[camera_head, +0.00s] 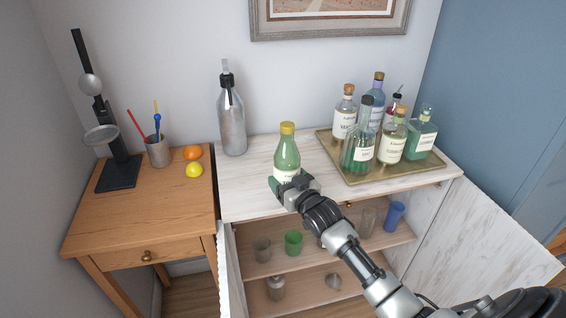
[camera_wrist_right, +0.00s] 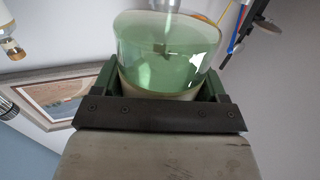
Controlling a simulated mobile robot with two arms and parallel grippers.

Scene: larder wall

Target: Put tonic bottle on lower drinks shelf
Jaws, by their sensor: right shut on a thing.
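The tonic bottle (camera_head: 287,150) is green glass with a yellow cap and a pale label. It is upright over the front of the white cabinet top. My right gripper (camera_head: 290,184) is shut on its lower part. In the right wrist view the green bottle (camera_wrist_right: 168,50) sits between the two fingers of my right gripper (camera_wrist_right: 158,90). I cannot tell whether its base touches the top. The lower drinks shelf (camera_head: 308,284) is inside the open cabinet, below a shelf of cups (camera_head: 330,246). My arm hides part of both shelves. My left gripper is not in view.
A brass tray (camera_head: 366,177) of several bottles stands on the right of the top, a silver siphon (camera_head: 232,122) on the left. A metal shaker (camera_head: 275,287) and a small funnel (camera_head: 333,281) are on the lower shelf. The cabinet door (camera_head: 480,245) stands open at right.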

